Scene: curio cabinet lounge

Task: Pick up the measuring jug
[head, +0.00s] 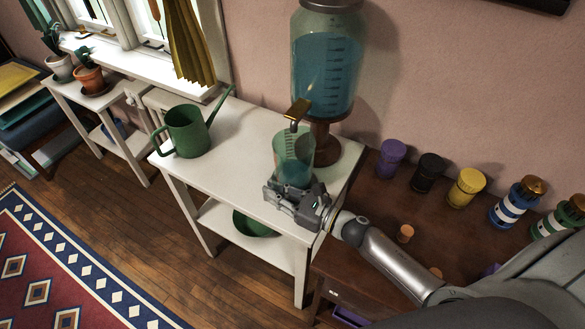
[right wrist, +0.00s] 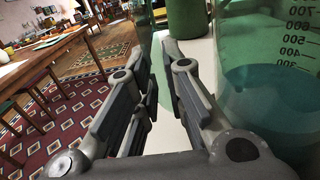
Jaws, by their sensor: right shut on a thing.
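The measuring jug (head: 293,150) is a clear greenish vessel with blue liquid in its lower part. In the head view it is upright below the brass tap of the big dispenser; I cannot tell whether its base touches the white table. In the right wrist view the jug (right wrist: 275,45) fills the right side, with its printed scale showing. My right gripper (head: 292,194) is at the jug's near side, hiding its lower part. In the right wrist view its fingers (right wrist: 163,85) are shut on a part of the jug, which looks like its handle. My left gripper is not in view.
The glass dispenser (head: 322,65) with blue liquid stands on a wooden stand close behind the jug. A green watering can (head: 187,132) stands left on the white table (head: 238,175). Purple (head: 391,158), black (head: 428,172) and yellow (head: 466,187) jars stand on the brown table at right.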

